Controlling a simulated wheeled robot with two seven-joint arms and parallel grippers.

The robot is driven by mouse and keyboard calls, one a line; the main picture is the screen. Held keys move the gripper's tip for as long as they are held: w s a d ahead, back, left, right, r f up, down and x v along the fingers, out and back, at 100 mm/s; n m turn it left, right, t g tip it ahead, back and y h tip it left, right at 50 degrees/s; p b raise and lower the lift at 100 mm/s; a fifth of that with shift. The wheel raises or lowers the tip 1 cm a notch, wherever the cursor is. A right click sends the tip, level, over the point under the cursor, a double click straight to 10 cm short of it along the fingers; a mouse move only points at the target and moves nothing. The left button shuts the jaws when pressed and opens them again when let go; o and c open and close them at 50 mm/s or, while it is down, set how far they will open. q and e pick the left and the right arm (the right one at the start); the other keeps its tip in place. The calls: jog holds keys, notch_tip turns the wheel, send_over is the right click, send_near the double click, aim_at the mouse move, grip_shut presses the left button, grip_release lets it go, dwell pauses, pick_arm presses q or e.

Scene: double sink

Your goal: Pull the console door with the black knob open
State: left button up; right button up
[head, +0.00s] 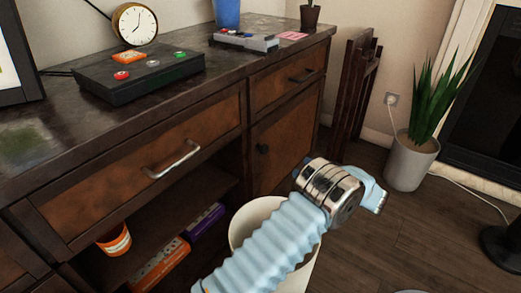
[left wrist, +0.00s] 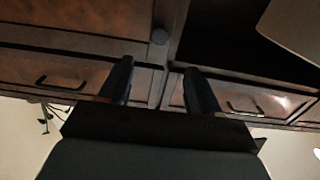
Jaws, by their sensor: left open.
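The console door (head: 285,145) is a brown panel in a dark frame at the console's right end, and it looks shut. Its black knob (head: 262,149) is on the door's left side. In the left wrist view, which is turned upside down, the knob (left wrist: 159,36) shows at upper middle. My left gripper (left wrist: 158,78) is open, with its two dark fingers apart and pointing toward the console. The knob lies beyond the fingertips, roughly in line with the gap, with nothing held. In the head view my left wrist hides the fingers. My right gripper is not in view.
A white bin (head: 245,219) stands before the console, partly behind my left arm. A drawer with a black handle (head: 301,76) is above the door. A silver-handled drawer (head: 172,160) and open shelf are left.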

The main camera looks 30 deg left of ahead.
aim_at(266, 151)
pick_arm(q)
jog(key=a, duration=0.9)
jog(key=w+a+b, duration=0.1)
jog(key=a, duration=0.3)
jog(key=shift+a, duration=0.3)
grip_shut()
